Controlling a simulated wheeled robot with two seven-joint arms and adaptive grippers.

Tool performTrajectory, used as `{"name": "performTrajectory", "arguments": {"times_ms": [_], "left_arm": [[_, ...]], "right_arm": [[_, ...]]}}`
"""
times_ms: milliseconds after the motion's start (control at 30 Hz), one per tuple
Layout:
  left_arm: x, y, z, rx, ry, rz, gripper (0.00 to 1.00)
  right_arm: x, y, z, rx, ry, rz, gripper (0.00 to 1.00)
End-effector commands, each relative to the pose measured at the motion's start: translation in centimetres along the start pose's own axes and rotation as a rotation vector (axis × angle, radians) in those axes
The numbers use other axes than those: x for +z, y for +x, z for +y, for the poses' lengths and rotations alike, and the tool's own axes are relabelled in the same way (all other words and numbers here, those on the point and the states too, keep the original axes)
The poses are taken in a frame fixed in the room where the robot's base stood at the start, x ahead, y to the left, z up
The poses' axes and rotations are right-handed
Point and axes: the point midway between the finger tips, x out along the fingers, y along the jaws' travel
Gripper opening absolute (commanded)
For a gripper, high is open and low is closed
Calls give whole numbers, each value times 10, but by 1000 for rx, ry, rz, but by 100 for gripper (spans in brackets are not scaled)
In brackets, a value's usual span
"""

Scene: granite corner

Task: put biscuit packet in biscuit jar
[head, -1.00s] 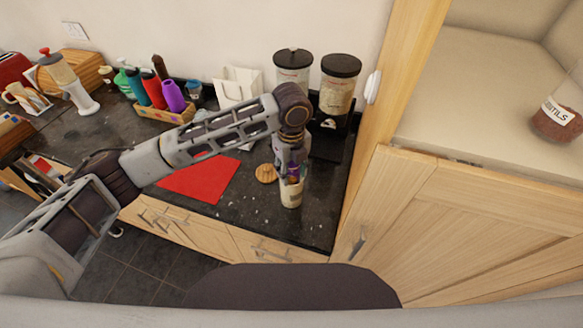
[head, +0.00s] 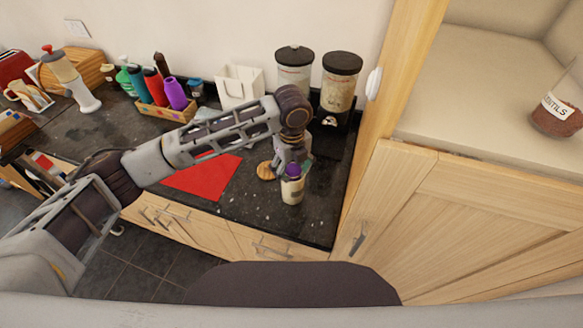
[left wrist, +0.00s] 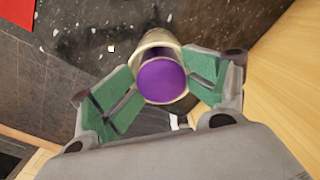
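The biscuit jar (head: 292,190) is a pale upright jar near the counter's front edge. The purple biscuit packet (head: 292,170) stands upright in its mouth, its top showing at the rim in the head view. In the left wrist view the packet's round purple end (left wrist: 161,82) sits inside the jar's cream rim (left wrist: 152,38). My left gripper (left wrist: 166,88) is open, its green pads spread on either side of the packet and apart from it. It hangs just above and behind the jar in the head view (head: 293,160). The lower part of the packet is hidden. My right gripper is out of view.
A round wooden lid (head: 265,171) lies left of the jar. A red mat (head: 203,178) lies further left. Two black-lidded dispensers (head: 340,85) stand behind, and a wooden cabinet side (head: 385,100) bounds the right. A crate of bottles (head: 165,112) stands further back.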

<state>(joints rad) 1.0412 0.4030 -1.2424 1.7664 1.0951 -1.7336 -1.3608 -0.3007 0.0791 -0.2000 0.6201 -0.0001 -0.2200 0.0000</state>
Motion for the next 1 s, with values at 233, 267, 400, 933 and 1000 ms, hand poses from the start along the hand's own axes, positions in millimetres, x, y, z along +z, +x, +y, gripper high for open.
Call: {"name": "performTrajectory", "arguments": {"times_ms": [233, 267, 400, 933, 1000], "left_arm": [[-5, 13, 6, 26, 2, 13, 76], [-5, 12, 6, 26, 3, 13, 76], [-5, 10, 6, 25, 4, 12, 76], [-5, -1, 5, 23, 6, 11, 76], [-5, -5, 5, 22, 6, 11, 76]], "right_arm": [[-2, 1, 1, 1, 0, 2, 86], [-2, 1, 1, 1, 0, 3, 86], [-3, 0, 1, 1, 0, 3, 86], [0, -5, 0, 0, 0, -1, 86], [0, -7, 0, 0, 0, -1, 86]]}}
